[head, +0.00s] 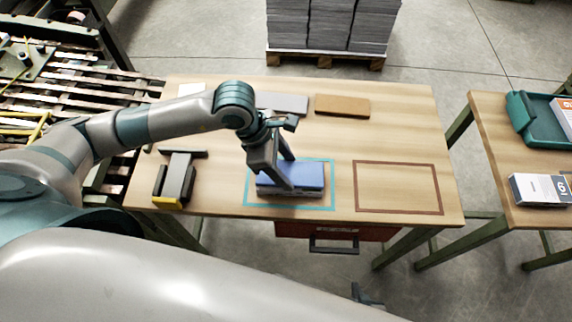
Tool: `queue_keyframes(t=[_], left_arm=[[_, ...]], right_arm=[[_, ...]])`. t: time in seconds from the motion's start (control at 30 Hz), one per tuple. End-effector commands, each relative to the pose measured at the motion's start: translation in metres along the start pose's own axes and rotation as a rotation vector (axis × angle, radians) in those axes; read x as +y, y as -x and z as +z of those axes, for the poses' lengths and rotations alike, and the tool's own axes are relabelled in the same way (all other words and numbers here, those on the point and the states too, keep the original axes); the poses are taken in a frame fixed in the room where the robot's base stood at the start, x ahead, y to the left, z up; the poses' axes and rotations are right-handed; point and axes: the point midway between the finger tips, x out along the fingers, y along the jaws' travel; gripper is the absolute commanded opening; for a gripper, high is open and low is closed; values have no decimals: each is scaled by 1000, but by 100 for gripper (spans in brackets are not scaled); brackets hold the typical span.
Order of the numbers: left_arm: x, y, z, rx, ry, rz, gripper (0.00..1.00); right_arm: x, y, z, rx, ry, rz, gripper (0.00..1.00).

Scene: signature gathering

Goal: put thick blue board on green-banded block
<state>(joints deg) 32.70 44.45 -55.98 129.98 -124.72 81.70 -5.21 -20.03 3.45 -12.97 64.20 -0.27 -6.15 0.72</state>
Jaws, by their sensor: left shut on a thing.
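The thick blue board (310,175) lies flat inside the teal outline on the table. My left gripper (279,184) comes down over it from above and is shut on it. A thin grey layer (305,192) shows just under the board's front edge; its top is covered, and I cannot make out a green band on it. Whether the board rests fully on that layer is not clear. A dark piece at the bottom of the view looks like part of my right gripper (367,296), below the table's front edge; its jaws cannot be made out.
A brown-outlined rectangle (398,212) to the right is empty. A tan board (342,105) and a grey board (285,103) lie at the back. A dark stand with a yellow edge (175,182) is at the left. A side table (500,150) holds a green tray (530,118) and boxes.

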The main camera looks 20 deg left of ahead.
Motion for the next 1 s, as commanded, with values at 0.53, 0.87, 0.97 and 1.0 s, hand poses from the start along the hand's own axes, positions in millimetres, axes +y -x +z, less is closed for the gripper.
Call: queue_keyframes(t=[0.53, 0.87, 0.97, 1.0], left_arm=[[0, -2, -1, 0, 0, 0, 73], [0, 1, 0, 0, 0, 0, 73], [1, 7, 0, -1, -1, 3, 73], [1, 12, 0, -2, -1, 2, 73]], right_arm=[[4, 0, 8, -28, -1, 5, 0], [3, 4, 5, -17, 0, 4, 0], [2, 1, 4, -4, 1, 2, 0], [2, 0, 5, -7, 1, 2, 0]])
